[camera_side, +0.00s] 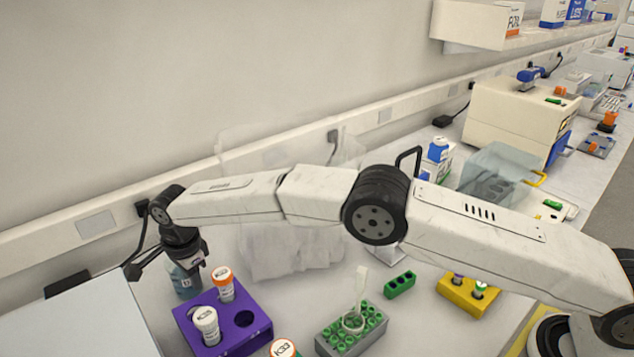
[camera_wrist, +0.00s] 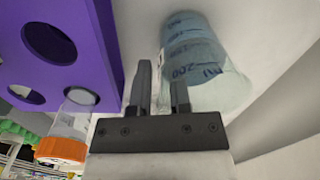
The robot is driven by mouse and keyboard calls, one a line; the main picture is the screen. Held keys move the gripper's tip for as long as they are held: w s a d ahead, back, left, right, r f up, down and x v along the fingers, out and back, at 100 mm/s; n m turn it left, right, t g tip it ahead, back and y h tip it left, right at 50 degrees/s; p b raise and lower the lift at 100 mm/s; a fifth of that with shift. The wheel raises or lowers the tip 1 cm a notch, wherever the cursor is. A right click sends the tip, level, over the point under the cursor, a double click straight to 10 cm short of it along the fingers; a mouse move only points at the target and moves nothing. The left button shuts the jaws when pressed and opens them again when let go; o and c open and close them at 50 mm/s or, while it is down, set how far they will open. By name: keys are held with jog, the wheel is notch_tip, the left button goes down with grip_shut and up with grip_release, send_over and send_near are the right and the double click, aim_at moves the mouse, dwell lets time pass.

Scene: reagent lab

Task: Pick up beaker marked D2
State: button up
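A clear glass beaker (camera_side: 187,281) with a small dark mark stands at the left, behind the purple rack; I cannot read the mark surely. In the wrist view the beaker (camera_wrist: 212,70) shows with blue graduations, at the upper right of the fingers. My gripper (camera_wrist: 162,80) has its two dark fingers apart, with a gap between them. The right finger overlaps the beaker's left edge in the picture, and the left finger is outside it. In the side view my gripper (camera_side: 165,266) is at the beaker's upper part and hides some of it.
A purple rack (camera_side: 240,335) with white tubes (camera_side: 206,325) stands close to the beaker; its wall (camera_wrist: 105,40) is near my left finger. A grey-green tube rack (camera_side: 352,335), a green block (camera_side: 400,285) and a yellow rack (camera_side: 466,295) lie to the right. A wall (camera_side: 150,90) rises behind.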

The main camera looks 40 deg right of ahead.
grip_shut()
dwell(0.9)
jog(key=shift+r, duration=0.15)
dwell(0.4)
notch_tip(320, 180, up, 10)
jog(key=shift+f, duration=0.1)
dwell(0.5)
jog(key=shift+f, duration=0.15)
dwell(0.4)
